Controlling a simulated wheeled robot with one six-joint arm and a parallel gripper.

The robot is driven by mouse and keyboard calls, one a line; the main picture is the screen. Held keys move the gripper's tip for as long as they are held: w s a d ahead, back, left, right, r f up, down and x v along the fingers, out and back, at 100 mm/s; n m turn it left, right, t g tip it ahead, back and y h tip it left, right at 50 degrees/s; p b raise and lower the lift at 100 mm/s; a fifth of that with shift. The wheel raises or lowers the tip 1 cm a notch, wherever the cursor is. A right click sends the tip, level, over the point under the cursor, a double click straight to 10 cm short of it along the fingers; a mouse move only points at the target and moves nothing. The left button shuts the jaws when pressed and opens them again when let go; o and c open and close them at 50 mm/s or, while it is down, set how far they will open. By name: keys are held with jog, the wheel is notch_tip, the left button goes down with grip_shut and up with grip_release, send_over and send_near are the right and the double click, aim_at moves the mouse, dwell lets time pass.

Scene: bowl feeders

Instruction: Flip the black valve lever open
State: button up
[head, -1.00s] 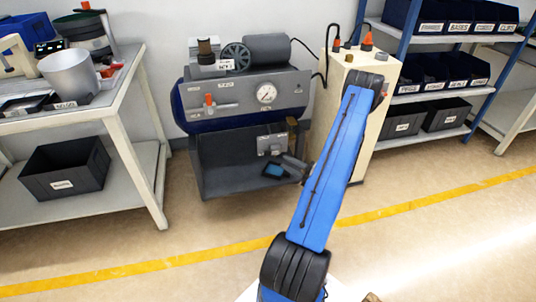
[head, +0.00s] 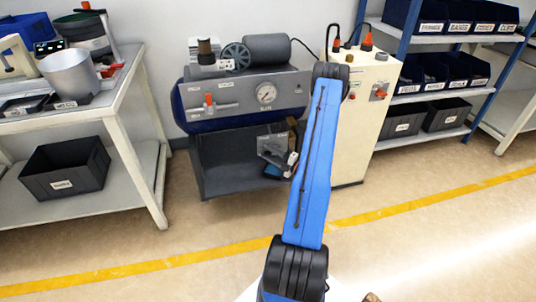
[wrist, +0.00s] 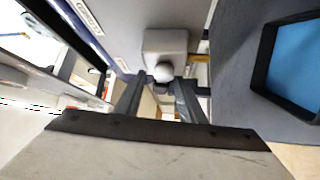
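My gripper (wrist: 160,84) is open in the wrist view, its two dark fingers apart. A pale round knob (wrist: 163,72) on a grey block (wrist: 165,43) shows just beyond and between the fingertips. A small dark piece (wrist: 163,88) lies below the knob; I cannot tell whether it is the black valve lever. In the head view my gripper (head: 290,161) is beside a grey plate (head: 271,146) under the compressor panel. My wrist and gripper hide part of this area, and no black lever is clear there.
The compressor panel (head: 230,100) carries a gauge (head: 265,93) and an orange-topped fitting (head: 209,103). A blue-bottomed black tray (wrist: 296,65) is at right in the wrist view. A cream cabinet (head: 357,135) stands right of the compressor, a workbench (head: 135,85) left. Floor in front is clear.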

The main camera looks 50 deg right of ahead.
jog(key=shift+c, duration=0.2)
grip_shut()
jog(key=shift+f+n+g, duration=0.5)
jog(key=shift+n+g, duration=0.3)
jog(key=shift+n, duration=0.1)
jog(key=shift+o, duration=0.2)
grip_release()
jog(key=v, duration=1.7)
jog(key=shift+s, duration=0.2)
jog(key=shift+a, duration=0.1)
